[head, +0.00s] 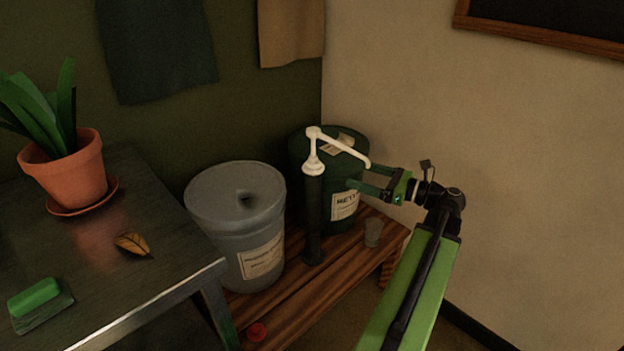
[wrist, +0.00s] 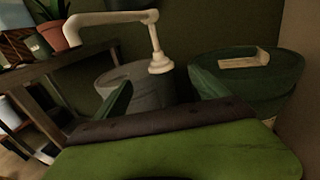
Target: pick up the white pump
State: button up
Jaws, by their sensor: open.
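The white pump (head: 313,163) stands upright on top of a slim dark upright tube (head: 313,215) on the wooden bench, its spout reaching right. In the wrist view the white pump (wrist: 155,42) shows its collar ahead of and between my fingers, with its spout bending down at the left. My gripper (head: 358,177) is open and empty, to the right of the pump and below its spout tip, pointing left. Its two green fingers also show in the wrist view (wrist: 158,88), spread apart. The tube is hidden or too dark to tell there.
A grey lidded bucket (head: 240,200) with a hole in its lid stands left of the pump. A dark green bucket (head: 302,147) stands close behind. A dark table (head: 160,270) is at left.

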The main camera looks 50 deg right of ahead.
aim_at(317, 164)
jog(key=x, duration=1)
jog(key=shift+w, duration=0.35)
jog(key=shift+f+x, duration=0.1)
jog(key=shift+x, duration=1.25)
jog(key=shift+f+x, duration=0.15)
jog(key=shift+x, duration=1.15)
jog(key=shift+s+a, duration=0.1)
jog(key=shift+a, duration=0.1)
grip_shut()
